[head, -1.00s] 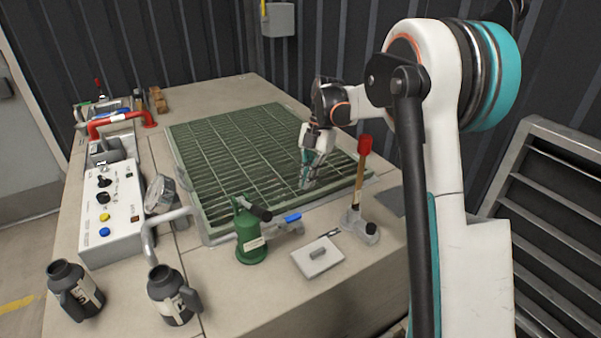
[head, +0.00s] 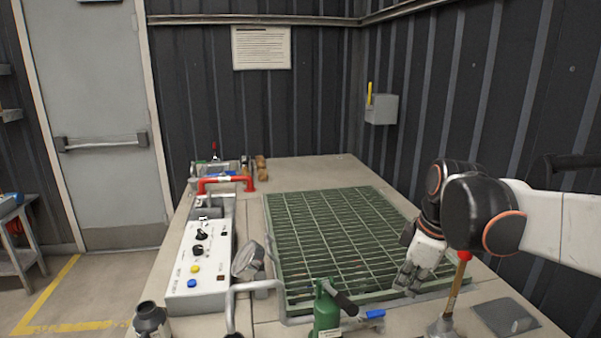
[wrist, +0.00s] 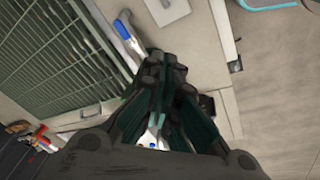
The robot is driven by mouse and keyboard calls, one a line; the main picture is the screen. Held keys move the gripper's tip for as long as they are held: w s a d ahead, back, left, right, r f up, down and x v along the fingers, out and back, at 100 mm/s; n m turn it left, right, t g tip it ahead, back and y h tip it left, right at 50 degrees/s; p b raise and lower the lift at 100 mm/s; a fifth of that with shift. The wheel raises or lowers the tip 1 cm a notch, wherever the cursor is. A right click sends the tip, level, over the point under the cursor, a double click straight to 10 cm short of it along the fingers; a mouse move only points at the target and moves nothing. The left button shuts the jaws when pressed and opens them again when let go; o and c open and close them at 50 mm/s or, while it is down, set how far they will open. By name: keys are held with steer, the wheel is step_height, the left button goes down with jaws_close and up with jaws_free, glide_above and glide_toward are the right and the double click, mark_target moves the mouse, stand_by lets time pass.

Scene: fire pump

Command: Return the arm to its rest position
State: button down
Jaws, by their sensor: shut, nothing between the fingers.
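My gripper (head: 410,280) is at the right side of the bench, above the right edge of the green grating (head: 350,240). Its fingers point down and are closed together with nothing held. In the wrist view my gripper (wrist: 170,95) covers the lower middle, and the grating (wrist: 50,50) is at the upper left.
A green pump body (head: 326,312) and its blue-ended handle (head: 370,314) stand in front of the grating. A control panel (head: 200,262), a gauge (head: 247,260) and a red pipe (head: 225,181) are at left. A dark flat plate (head: 505,316) lies at right.

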steer(key=s+f+m+t, duration=0.1)
steer(key=s+m+t, duration=0.1)
steer(key=s+m, duration=0.4)
steer(key=s+a+f+m+t+h, duration=0.1)
steer(key=s+f+m+t, duration=0.1)
steer(key=s+m, duration=0.4)
steer(key=s, duration=0.3)
steer(key=shift+a+t, duration=0.3)
steer(key=shift+t, duration=0.1)
steer(key=shift+r, duration=0.1)
